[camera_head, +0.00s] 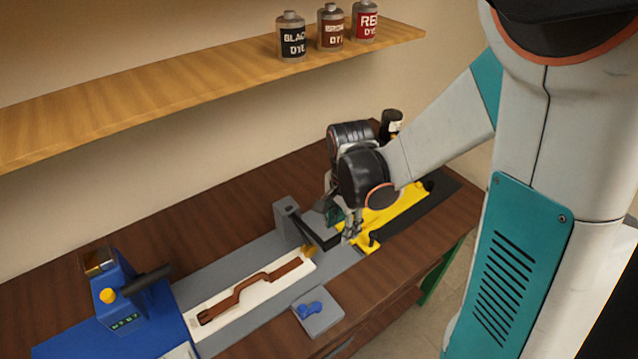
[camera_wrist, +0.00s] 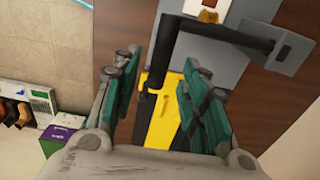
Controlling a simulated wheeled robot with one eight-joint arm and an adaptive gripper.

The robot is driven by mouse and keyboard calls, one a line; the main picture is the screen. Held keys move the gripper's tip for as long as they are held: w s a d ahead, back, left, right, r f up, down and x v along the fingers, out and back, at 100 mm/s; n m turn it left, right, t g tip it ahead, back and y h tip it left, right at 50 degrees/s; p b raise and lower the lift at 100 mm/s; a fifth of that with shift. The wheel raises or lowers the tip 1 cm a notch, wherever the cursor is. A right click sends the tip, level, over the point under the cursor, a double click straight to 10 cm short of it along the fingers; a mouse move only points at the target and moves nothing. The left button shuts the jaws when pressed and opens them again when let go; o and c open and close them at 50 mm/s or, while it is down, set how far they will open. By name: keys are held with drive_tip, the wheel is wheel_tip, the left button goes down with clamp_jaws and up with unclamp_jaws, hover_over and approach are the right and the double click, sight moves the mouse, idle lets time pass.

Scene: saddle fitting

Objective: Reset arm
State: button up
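My gripper (camera_wrist: 160,100) is open, its two green-padded fingers apart with nothing held between them in the wrist view. In the head view my gripper (camera_head: 350,222) points down over the yellow tool (camera_head: 393,214) on the workbench, near a grey bracket with a black handle (camera_head: 318,232). In the wrist view the yellow tool (camera_wrist: 153,122) shows below and between the fingers. I cannot tell whether a fingertip touches anything. My arm hides part of the yellow tool in the head view.
A brown strap (camera_head: 250,287) lies on a white board. A blue machine (camera_head: 125,300) stands at the left, and a small blue piece (camera_head: 311,309) sits on a grey pad. Dye bottles (camera_head: 330,27) stand on the shelf above. A dark bottle (camera_head: 391,122) stands behind my wrist. Bare bench lies along the back.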

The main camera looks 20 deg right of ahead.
drive_tip(key=shift+r, duration=0.1)
drive_tip(key=s+a+r+n+t+b, duration=0.1)
drive_tip(key=s+r+n+t+b, duration=0.5)
drive_tip(key=s+n+b, duration=0.4)
drive_tip(key=n+t+b, duration=0.1)
drive_tip(key=n, duration=0.3)
drive_tip(key=shift+a+r, duration=0.3)
